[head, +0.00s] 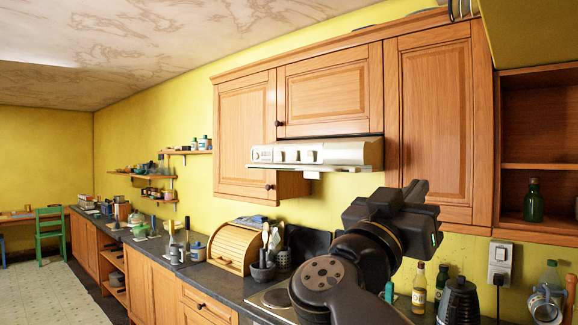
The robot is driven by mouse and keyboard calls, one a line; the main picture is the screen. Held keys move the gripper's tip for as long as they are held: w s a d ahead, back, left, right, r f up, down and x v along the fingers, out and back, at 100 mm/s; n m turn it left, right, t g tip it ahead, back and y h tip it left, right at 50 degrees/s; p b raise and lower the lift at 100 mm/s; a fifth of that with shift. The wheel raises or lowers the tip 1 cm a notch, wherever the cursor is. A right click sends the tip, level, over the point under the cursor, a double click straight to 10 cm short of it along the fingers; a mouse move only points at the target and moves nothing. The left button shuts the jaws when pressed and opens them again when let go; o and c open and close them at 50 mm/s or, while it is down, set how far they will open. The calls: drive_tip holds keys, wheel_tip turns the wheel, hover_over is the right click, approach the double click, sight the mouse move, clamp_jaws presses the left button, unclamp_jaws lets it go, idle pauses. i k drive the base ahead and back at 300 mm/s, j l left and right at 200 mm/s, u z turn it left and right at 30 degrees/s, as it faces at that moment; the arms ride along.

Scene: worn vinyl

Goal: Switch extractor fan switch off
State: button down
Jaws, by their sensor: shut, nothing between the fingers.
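The extractor hood (345,153) is a pale metal unit under the middle wall cabinet. Its front panel carries several small light switches (290,156) in a row. They are too small to tell which one is for the fan or which way each is set. My gripper (417,190) is shut and empty. It is to the right of and below the hood in the picture, in front of the right cabinet door, and apart from the switches.
Wooden wall cabinets (435,120) surround the hood. Below are the hob (272,296), a roll-top bread bin (232,248) and a utensil pot (263,272). Bottles (419,288) and a wall socket (500,264) are at right. The space before the hood panel looks clear.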

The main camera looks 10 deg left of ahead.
sight(294, 154)
drive_tip(key=i+j, duration=0.4)
drive_tip(key=i, duration=0.15)
drive_tip(key=i+j+u, duration=0.1)
drive_tip(key=i+j, duration=0.65)
drive_tip(key=i, duration=0.3)
drive_tip(key=i+j+u, duration=0.1)
drive_tip(key=i+j, duration=0.25)
drive_tip(key=i, duration=0.2)
